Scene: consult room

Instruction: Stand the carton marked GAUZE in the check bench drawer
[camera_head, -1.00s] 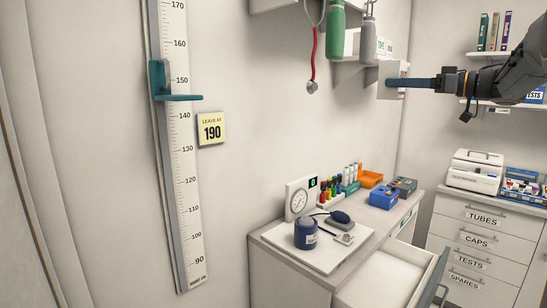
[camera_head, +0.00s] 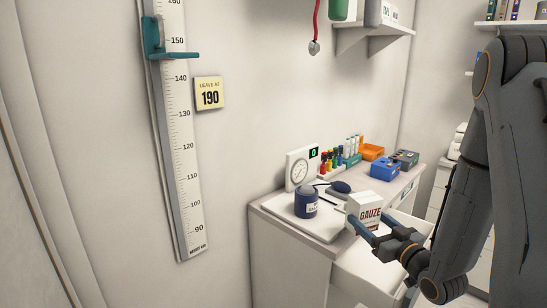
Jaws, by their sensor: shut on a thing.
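The white GAUZE carton (camera_head: 367,208) is upright, with its red lettering facing me. My gripper (camera_head: 364,226) is shut on it and holds it in front of the check bench (camera_head: 290,250), at about bench-top height. The check bench drawer (camera_head: 368,276) is open below and to the right of the carton. Its bare white floor shows in part, and my arm hides its right side. I cannot tell exactly how high the carton is above the drawer.
A wall shelf (camera_head: 372,36) is above. My arm fills the right side.

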